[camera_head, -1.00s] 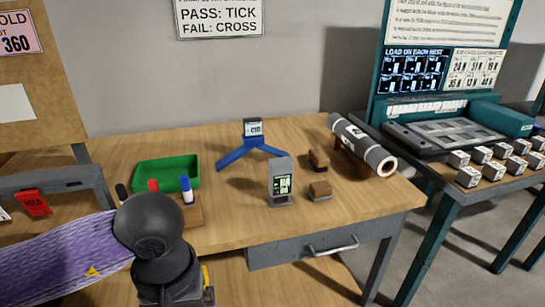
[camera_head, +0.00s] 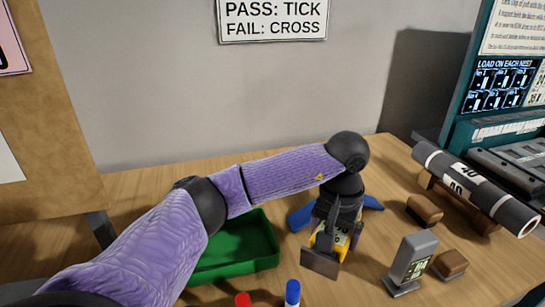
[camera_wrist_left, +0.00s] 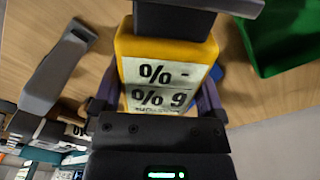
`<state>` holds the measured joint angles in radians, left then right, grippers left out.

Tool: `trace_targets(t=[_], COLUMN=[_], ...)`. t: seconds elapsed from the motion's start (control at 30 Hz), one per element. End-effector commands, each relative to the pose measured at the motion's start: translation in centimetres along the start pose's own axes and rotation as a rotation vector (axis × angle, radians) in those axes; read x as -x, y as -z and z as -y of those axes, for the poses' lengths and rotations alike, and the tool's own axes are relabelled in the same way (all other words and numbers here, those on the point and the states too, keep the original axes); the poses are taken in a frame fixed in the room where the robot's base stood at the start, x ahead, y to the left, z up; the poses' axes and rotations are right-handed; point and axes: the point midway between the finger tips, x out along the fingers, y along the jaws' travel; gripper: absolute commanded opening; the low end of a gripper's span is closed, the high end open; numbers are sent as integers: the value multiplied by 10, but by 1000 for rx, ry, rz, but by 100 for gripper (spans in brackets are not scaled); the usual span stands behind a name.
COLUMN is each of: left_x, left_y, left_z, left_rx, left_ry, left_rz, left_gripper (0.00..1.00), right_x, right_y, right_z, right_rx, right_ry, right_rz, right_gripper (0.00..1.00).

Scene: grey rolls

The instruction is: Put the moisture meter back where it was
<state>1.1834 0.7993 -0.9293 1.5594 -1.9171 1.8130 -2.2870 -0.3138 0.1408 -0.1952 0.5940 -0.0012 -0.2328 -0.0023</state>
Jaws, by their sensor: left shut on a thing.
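The moisture meter is a yellow block (camera_wrist_left: 168,45) with a white label reading "%" and a dark block at its far end in the left wrist view. My left gripper (camera_wrist_left: 158,100) is shut on it, with a purple finger on each side. In the head view the gripper (camera_head: 338,234) points down, and the yellow meter (camera_head: 319,241) is held low over the table. A blue stand (camera_head: 301,217) shows behind the gripper, its middle hidden by the hand. I cannot tell whether the meter touches the table or stand. My right gripper is not in view.
A green tray (camera_head: 262,262) lies left of the hand. A grey upright gauge (camera_head: 411,262) and two brown blocks (camera_head: 425,210) (camera_head: 450,264) stand to the right. A grey roll (camera_head: 474,188) rests at the far right. Red (camera_head: 243,300) and blue (camera_head: 292,292) markers are in front.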

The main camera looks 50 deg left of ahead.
Motion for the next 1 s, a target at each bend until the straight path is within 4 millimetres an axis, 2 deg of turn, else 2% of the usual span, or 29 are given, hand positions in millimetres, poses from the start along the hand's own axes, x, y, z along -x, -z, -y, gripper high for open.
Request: trace_targets(t=[0.03, 0.1, 0.2, 0.27, 0.5, 0.63, 0.77, 1.0], left_x=[-3, -5, -5, -7, -62, -79, -105, -106], left_y=[6, 11, 14, 14, 12, 12, 11, 12], left_z=[15, 32, 42, 43, 42, 43, 43, 43], left_rx=[26, 44, 53, 54, 51, 52, 52, 51], left_ry=[4, 10, 13, 14, 14, 14, 14, 13], left_rz=[6, 9, 11, 12, 16, 13, 16, 11], left_gripper=[11, 11, 11, 11, 11, 11, 11, 11], right_x=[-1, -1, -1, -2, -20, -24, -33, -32], right_y=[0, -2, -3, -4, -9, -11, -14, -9], right_z=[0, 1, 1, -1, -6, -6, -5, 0], right_rx=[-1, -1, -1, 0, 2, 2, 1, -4], right_ry=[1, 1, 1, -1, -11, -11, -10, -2], right_rz=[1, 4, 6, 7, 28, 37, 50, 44], right_gripper=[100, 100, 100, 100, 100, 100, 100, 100])
